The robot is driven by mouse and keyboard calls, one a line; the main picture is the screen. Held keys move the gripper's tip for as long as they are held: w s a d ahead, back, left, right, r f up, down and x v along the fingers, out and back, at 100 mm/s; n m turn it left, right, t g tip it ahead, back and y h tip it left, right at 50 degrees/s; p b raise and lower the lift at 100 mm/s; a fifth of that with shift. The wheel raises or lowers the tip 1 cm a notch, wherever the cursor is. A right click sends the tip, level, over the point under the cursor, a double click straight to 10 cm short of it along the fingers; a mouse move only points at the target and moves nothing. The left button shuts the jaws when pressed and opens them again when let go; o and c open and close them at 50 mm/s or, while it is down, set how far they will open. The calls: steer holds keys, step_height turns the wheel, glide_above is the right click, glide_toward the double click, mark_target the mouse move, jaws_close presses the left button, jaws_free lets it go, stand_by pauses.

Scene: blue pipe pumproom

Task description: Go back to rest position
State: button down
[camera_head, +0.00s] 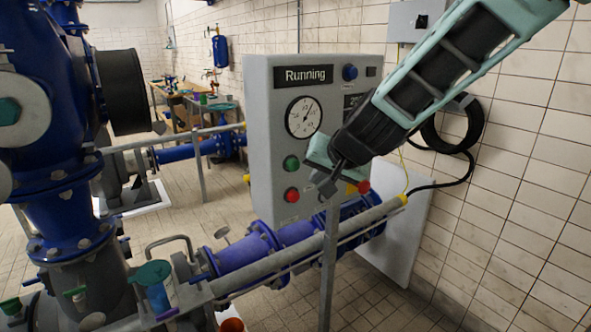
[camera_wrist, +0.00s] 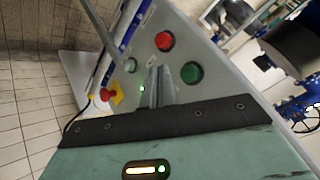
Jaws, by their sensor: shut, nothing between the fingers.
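My gripper (camera_head: 328,184) is at the end of my teal and black arm, which reaches in from the upper right in the head view. It is in front of the lower right part of a grey control box. In the wrist view the fingers (camera_wrist: 158,88) are together with nothing between them. The control box (camera_head: 262,150) has a "Running" display (camera_head: 303,75), a round gauge (camera_head: 303,117), a green button (camera_head: 291,163) and a red button (camera_head: 291,195). A red emergency knob on yellow (camera_head: 362,187) is partly beside the gripper. Whether the fingers touch the box cannot be told.
A blue pipe (camera_head: 245,252) and a grey rail run below the box, near its metal post (camera_head: 329,265). Large blue pump pipes (camera_head: 62,210) fill the left. A tiled wall (camera_head: 535,185) with a coiled black hose (camera_head: 465,125) is at right. Open floor shows at lower right.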

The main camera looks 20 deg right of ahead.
stand_by(0.4)
steer(key=s+a+f+n+g+y+b, duration=0.1)
steer(key=s+a+f+n+g, duration=0.15)
steer(key=s+a, duration=0.35)
steer(key=s+a+f+n+g+y+b, duration=0.1)
steer(key=s+a+f+n+g, duration=0.2)
steer(key=s, duration=0.5)
steer(key=s+d+f+n+g+h, duration=0.1)
steer(key=s+f+n, duration=0.1)
steer(key=s, duration=0.6)
steer(key=s+d+f+n+g+h+b, duration=0.1)
steer(key=s+f+n+g+h, duration=0.1)
steer(key=s+n, duration=0.3)
steer(key=s, duration=0.3)
steer(key=shift+s+f, duration=0.3)
